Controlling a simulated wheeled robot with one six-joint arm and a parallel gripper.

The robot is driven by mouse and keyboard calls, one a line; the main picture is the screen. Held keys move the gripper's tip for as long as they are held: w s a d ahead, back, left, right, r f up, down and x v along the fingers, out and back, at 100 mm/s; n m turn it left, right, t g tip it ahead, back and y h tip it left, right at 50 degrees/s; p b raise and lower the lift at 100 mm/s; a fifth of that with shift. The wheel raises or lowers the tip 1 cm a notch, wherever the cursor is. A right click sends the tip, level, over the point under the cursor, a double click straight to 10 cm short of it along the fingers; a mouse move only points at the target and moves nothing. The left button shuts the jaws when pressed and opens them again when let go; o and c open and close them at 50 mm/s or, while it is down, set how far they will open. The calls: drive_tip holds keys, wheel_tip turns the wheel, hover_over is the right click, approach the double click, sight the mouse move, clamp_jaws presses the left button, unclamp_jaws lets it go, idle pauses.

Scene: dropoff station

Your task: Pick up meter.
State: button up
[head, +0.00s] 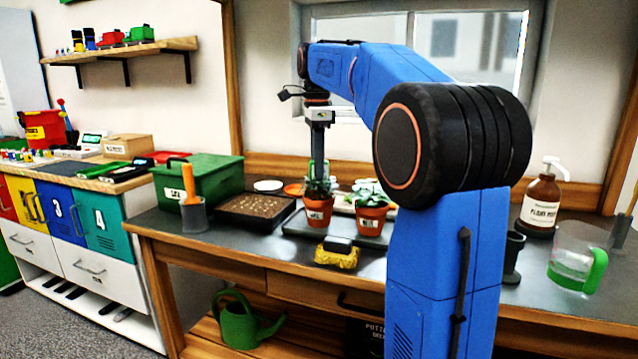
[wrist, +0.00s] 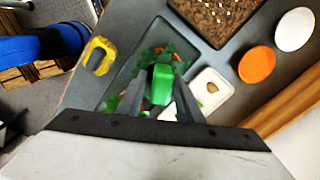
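The green object that I take for the meter (wrist: 161,85) is upright among the leaves of the left potted plant (head: 319,212). In the wrist view its green head lies between my two fingers. My gripper (head: 318,158) points straight down over that pot. Its fingers (wrist: 160,78) stand on both sides of the green head with a small gap showing, so it looks open around it. In the head view the meter is mostly hidden by the fingers and leaves. Its lower part is hidden in the foliage.
A second potted plant (head: 371,220) stands close to the right. A yellow-and-black item (head: 337,252) lies in front. A soil tray (head: 254,210), green box (head: 205,178) and orange-handled tool (head: 191,188) are to the left. A brown pump bottle (head: 541,205) and clear jug (head: 573,262) are at right.

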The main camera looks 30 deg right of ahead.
sight(319, 188)
drive_tip(key=shift+d+f, duration=0.2)
drive_tip(key=shift+f, duration=1.7)
drive_tip(key=shift+d+f, duration=0.15)
drive_tip(key=shift+f, duration=1.7)
clamp_jaws()
